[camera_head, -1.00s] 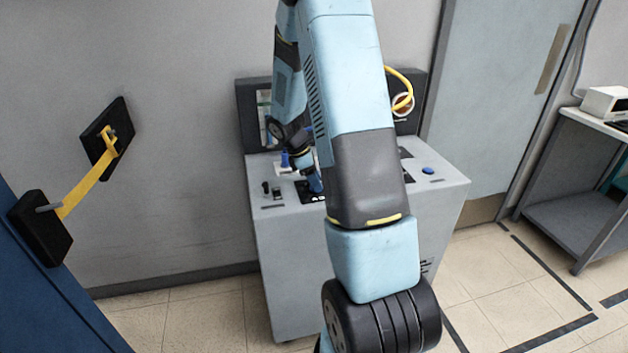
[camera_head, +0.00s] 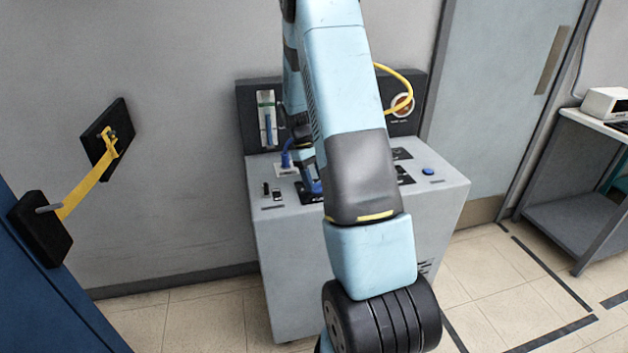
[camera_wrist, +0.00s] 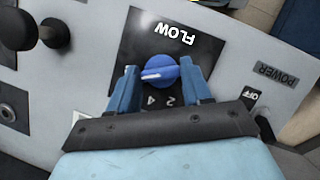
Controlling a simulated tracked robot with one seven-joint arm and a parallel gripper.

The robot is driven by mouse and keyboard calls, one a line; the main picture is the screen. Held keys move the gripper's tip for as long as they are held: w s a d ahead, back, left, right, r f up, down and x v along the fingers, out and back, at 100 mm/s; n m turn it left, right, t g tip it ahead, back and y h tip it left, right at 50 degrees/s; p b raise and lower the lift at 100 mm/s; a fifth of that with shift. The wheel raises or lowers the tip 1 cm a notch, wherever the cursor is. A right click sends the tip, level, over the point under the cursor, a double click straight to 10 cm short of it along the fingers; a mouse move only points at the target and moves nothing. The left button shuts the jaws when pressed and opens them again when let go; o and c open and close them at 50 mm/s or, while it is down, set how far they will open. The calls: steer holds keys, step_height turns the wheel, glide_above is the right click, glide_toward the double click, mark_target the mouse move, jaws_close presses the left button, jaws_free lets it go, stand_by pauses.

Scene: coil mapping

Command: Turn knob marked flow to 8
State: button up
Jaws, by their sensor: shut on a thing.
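The flow knob (camera_wrist: 160,72) is round and blue with a white pointer line. It sits on a black plate marked FLOW (camera_wrist: 172,34), which appears upside down in the wrist view. The pointer line points to the left in that view. The numbers 2 and 4 show below the knob; other marks are hidden by my gripper. My gripper (camera_wrist: 160,80) has its two blue fingers on either side of the knob and is shut on it. In the head view my arm hides the knob, and blue fingers (camera_head: 312,182) show at the console top.
The grey console (camera_head: 300,240) stands against the wall. In the wrist view, black knobs (camera_wrist: 45,32) are at the upper left and a POWER label (camera_wrist: 275,74) at the right. A blue button (camera_head: 428,171) is on the console's right. A yellow cable (camera_head: 400,80) arches behind my arm.

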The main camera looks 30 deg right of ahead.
steer(key=shift+w+m+y, duration=0.15)
steer(key=shift+m+y, duration=0.25)
steer(key=shift+m, duration=0.7)
steer(key=o, duration=1)
steer(key=shift+o, duration=0.2)
steer(key=v, duration=1.3)
steer(key=shift+w+r, duration=0.25)
steer(key=shift+r, duration=0.1)
